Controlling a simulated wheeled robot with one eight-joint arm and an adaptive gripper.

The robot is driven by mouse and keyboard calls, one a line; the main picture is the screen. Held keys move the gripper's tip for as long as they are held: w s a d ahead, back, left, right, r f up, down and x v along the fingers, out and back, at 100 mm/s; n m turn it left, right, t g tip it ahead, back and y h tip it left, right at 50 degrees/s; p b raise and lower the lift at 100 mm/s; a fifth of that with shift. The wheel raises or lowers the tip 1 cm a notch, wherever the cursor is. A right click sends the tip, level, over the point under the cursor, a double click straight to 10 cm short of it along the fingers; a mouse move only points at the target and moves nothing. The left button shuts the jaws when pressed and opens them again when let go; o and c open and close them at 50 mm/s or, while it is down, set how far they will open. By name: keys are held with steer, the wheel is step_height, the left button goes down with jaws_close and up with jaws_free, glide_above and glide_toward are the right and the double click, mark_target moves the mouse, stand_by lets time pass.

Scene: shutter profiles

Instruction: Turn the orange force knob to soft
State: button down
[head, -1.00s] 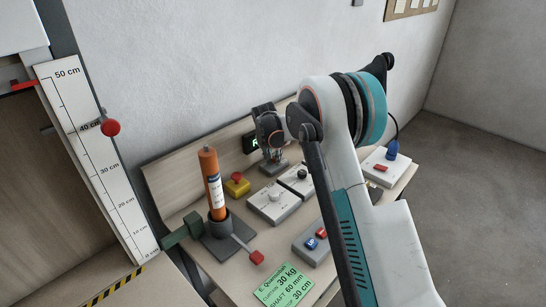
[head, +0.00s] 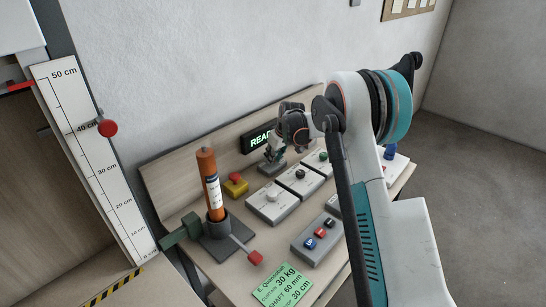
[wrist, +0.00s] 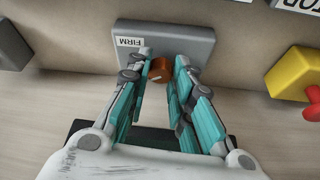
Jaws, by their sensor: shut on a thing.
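The orange force knob (wrist: 159,71) sits on the face of a grey box (wrist: 190,42) with a FIRM label (wrist: 129,41), which appears upside down in the wrist view. A pale mark shows on the knob. My gripper (wrist: 162,64) has its teal-and-grey fingers on either side of the knob and is shut on it. In the head view my gripper (head: 272,153) is tilted at the grey box (head: 271,168) near the back board. The knob is hidden there, and no soft label is visible.
A yellow box with a red button (head: 236,185) stands left of my gripper. Grey boxes with dials (head: 272,203) and a box with several buttons (head: 319,240) are in front and right. An orange cylinder (head: 211,185) stands upright at left. A lit display (head: 261,138) is behind.

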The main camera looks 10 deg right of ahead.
steer(key=n+y, duration=0.1)
steer(key=n, duration=0.1)
steer(key=n+g, duration=0.1)
steer(key=n, duration=0.2)
steer(key=shift+w+d+n+y, duration=0.2)
steer(key=shift+n+y, duration=0.1)
steer(key=shift+y, duration=0.1)
steer(key=n+g, duration=0.1)
steer(key=n, duration=0.1)
steer(key=n+g, duration=0.1)
steer(key=n, duration=0.1)
steer(key=shift+w+n+y+p, duration=0.15)
steer(key=shift+n+y+p, duration=0.2)
steer(key=shift+n+y, duration=0.05)
steer(key=shift+n, duration=0.3)
steer(key=c, duration=1.7)
jaws_free()
steer(key=w+v, duration=0.1)
steer(key=v, duration=1.1)
steer(key=shift+s, duration=0.4)
